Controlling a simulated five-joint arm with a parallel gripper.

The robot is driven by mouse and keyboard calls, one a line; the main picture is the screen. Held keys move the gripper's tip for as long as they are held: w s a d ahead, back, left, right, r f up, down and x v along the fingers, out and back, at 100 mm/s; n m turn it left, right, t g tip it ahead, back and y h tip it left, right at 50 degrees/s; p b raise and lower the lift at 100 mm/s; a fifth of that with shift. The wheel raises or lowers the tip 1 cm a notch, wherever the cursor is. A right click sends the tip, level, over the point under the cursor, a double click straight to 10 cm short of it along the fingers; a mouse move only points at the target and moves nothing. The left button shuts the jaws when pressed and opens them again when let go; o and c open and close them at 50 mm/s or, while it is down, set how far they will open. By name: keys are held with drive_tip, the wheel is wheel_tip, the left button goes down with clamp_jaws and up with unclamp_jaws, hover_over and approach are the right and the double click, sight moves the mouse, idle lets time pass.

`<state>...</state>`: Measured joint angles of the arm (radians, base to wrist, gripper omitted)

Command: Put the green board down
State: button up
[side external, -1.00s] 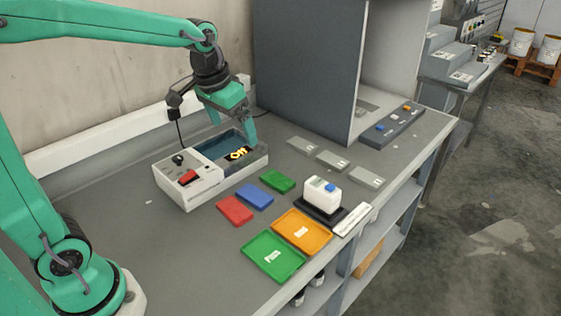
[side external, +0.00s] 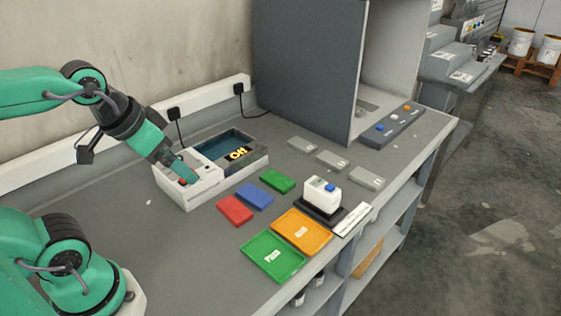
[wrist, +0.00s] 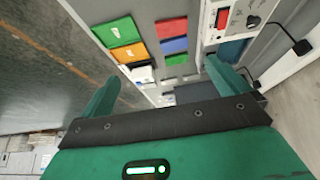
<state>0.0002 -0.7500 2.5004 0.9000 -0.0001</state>
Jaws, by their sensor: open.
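The green board (side external: 277,181) lies flat on the grey bench, at the far end of a row with a blue board (side external: 255,196) and a red board (side external: 235,210). It also shows in the wrist view (wrist: 176,59), clear of my fingers. My gripper (side external: 188,178) is open and empty. In the side view it is low over the white control box, by its red switch (side external: 183,183), which it partly hides; I cannot tell whether it touches. In the wrist view my gripper's two fingers (wrist: 163,72) stand wide apart.
A green tray (side external: 258,262) and an orange tray (side external: 302,231) lie empty near the front edge. Grey plates (side external: 333,160) lie farther back, before a tall cabinet (side external: 305,65).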

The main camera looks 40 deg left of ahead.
drive_tip(key=shift+w, duration=0.1)
idle(0.4)
drive_tip(key=g, duration=0.6)
hover_over(277, 178)
wheel_tip(277, 178, down, 17)
drive_tip(key=shift+r, duration=0.15)
drive_tip(key=shift+f, duration=1.3)
